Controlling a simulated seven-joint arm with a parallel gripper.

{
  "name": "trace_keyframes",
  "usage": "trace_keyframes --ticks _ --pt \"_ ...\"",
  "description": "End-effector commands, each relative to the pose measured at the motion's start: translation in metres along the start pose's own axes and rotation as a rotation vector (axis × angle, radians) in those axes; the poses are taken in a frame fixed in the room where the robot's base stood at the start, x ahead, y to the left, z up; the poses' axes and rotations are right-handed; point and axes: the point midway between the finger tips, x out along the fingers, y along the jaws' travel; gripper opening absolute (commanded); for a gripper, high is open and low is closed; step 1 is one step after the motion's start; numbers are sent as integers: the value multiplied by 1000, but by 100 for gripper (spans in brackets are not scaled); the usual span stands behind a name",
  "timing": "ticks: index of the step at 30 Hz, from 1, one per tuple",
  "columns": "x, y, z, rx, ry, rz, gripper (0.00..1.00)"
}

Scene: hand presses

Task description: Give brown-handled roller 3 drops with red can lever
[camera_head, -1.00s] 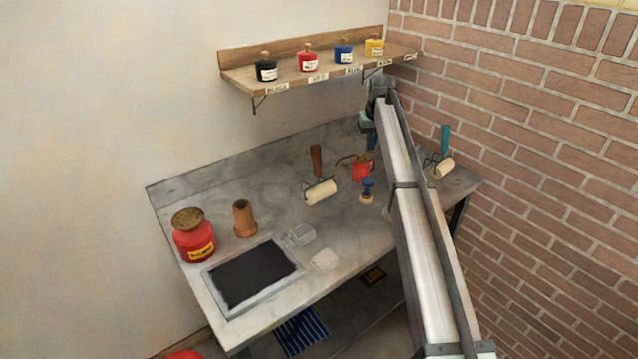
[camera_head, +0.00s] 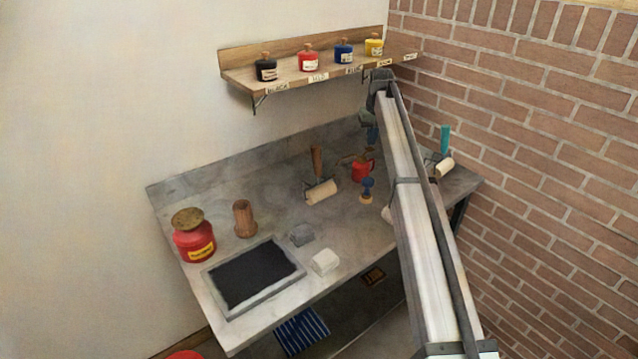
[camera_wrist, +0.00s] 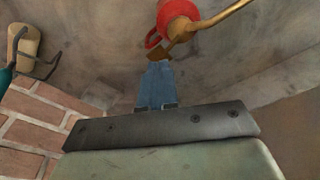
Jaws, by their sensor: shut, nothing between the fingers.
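The red can (camera_head: 361,171) stands on the grey bench, and its body shows at the top of the wrist view (camera_wrist: 178,12) with a brass spout to the right. Its brass lever (camera_wrist: 165,50) lies just off my fingertips; I cannot tell whether they touch. My gripper (camera_wrist: 156,68) is shut and empty, and it also shows above the can in the head view (camera_head: 373,137). The brown-handled roller (camera_head: 321,191) with a cream sleeve rests on the bench left of the can, handle upward.
A blue-handled stamp (camera_head: 367,191) stands in front of the can. A teal-handled roller (camera_head: 444,160) is at the right, near the brick wall. A dark ink slab (camera_head: 252,276), red jar (camera_head: 193,239) and wooden shelf (camera_head: 318,83) are at the left and above.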

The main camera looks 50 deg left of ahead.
Motion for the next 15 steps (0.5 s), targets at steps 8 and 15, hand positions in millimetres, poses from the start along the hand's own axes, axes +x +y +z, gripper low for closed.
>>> trace_keyframes --ticks 8,15 --pt "1 0 0 0 0 0 0" --pt "5 0 1 0 0 0 0"
